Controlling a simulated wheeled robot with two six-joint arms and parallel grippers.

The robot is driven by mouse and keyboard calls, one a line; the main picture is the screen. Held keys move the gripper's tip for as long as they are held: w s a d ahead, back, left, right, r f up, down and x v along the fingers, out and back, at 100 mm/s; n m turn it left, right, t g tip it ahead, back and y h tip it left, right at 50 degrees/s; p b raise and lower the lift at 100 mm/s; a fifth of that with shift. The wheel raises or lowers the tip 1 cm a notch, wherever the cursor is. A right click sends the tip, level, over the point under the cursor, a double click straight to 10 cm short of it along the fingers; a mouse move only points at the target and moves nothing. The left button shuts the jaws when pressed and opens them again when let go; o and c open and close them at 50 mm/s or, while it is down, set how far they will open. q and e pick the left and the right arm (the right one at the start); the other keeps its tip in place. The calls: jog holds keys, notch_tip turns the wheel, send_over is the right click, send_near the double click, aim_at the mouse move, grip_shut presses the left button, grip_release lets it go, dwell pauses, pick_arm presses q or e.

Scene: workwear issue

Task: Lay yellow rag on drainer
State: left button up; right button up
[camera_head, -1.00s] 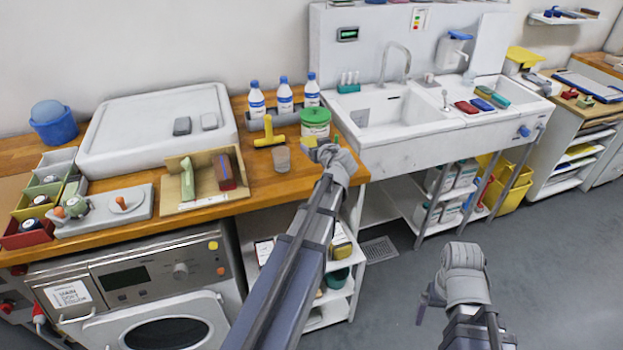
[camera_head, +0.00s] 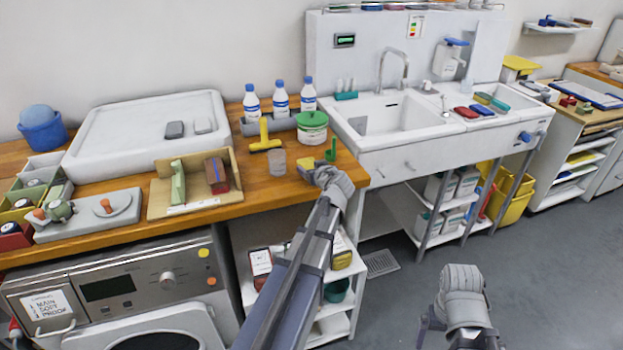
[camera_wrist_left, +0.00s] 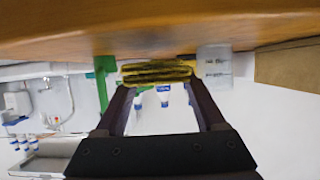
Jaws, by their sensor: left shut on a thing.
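My left gripper (camera_head: 308,168) is at the front right corner of the wooden counter. In the left wrist view it is shut on a folded, dark-striped yellow rag (camera_wrist_left: 156,72), close by the wooden surface. In the head view the rag is mostly hidden by the gripper. The drainer (camera_head: 516,98) is the right part of the white sink unit, to the right of the basin and well away from the gripper. Red, blue, yellow-green and teal items lie on it. My right gripper (camera_head: 430,322) hangs over the floor at the lower right; its jaws are unclear.
A clear cup (camera_head: 277,162), a green-lidded tub (camera_head: 312,127), a yellow T-shaped tool (camera_head: 265,140) and an upright green thing (camera_head: 331,151) stand near my left gripper. A tall tap (camera_head: 393,66) rises behind the basin (camera_head: 398,118). Bottles line the counter's back.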

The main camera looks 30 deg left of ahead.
pick_arm(q)
notch_tip(320, 180, down, 2)
jog(key=shift+f+b, duration=0.15)
jog(key=shift+b, duration=0.45)
pick_arm(e)
jog(key=shift+f, duration=0.95)
pick_arm(q)
jog(key=o, duration=1.3)
pick_arm(e)
jog(key=shift+f, duration=0.15)
pick_arm(q)
jog(key=shift+o, duration=0.2)
jog(key=shift+s+r+p, duration=0.1)
jog(key=shift+r+p, duration=0.2)
jog(key=p+v, duration=0.4)
jog(key=v, duration=0.7)
jog(key=shift+s+d, duration=0.2)
jog(key=shift+d, duration=0.1)
pick_arm(e)
jog(key=shift+r, duration=2.45)
